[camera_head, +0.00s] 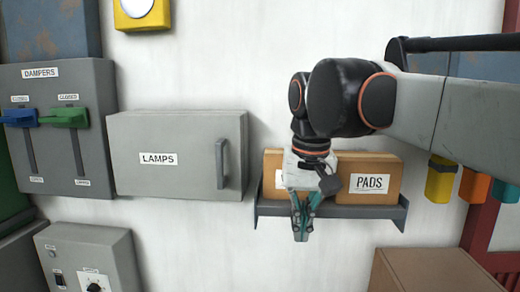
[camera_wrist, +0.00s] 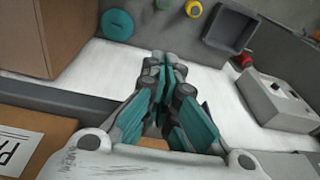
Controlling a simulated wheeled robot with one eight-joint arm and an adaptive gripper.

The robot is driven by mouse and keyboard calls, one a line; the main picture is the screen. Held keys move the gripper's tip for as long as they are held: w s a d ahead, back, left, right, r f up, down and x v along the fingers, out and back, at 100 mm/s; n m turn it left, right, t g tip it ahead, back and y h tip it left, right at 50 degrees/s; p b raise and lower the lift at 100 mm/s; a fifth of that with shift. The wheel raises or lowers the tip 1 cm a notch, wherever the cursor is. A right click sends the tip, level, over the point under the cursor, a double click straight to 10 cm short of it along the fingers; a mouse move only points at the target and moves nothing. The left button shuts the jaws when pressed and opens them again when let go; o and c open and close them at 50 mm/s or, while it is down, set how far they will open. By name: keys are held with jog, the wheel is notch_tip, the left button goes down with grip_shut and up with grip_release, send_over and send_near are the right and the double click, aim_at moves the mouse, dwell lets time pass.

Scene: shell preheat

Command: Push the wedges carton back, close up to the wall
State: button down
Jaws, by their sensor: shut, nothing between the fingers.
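Two brown cartons stand side by side on a grey wall shelf (camera_head: 345,211) in the head view. The right one is the pads carton (camera_head: 372,172), labelled PADS. The left carton (camera_head: 273,164) is mostly behind my gripper; its white label is covered and cannot be read, so I cannot confirm it is the wedges carton. My gripper (camera_head: 301,236) is shut and empty, pointing down in front of the shelf, with its tips below the shelf's front lip. In the wrist view the closed teal fingers (camera_wrist: 166,70) show, with the pads carton (camera_wrist: 40,135) at lower left.
A grey LAMPS cabinet (camera_head: 180,130) with a handle is left of the shelf. A larger brown box (camera_head: 435,272) sits low at right, also in the wrist view (camera_wrist: 75,30). A grey control box (camera_head: 90,250) is at lower left. Coloured blocks (camera_head: 475,186) hang right.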

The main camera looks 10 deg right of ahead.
notch_tip(320, 180, up, 14)
jog(key=w+r+g+p, duration=0.1)
jog(key=w+g+p, duration=0.1)
jog(key=p, duration=0.6)
jog(key=shift+m, duration=0.4)
jog(key=w+f+p, duration=0.1)
jog(key=f, duration=0.2)
jog(key=w+f, duration=0.1)
jog(key=f, duration=0.3)
jog(key=w+f+p, duration=0.1)
jog(key=f, duration=0.2)
jog(key=shift+w+d+f+p, duration=0.2)
jog(key=shift+w+d+p, duration=0.1)
jog(key=shift+d, duration=0.1)
jog(key=shift+w+d, duration=0.1)
jog(key=shift+w, duration=0.05)
jog(key=shift+w, duration=0.1)
jog(key=w+d, duration=0.1)
jog(key=w, duration=0.3)
jog(key=w+d, duration=0.2)
jog(key=w, duration=0.2)
jog(key=w+d+b, duration=0.1)
jog(key=w, duration=0.3)
jog(key=shift+w+d, duration=0.2)
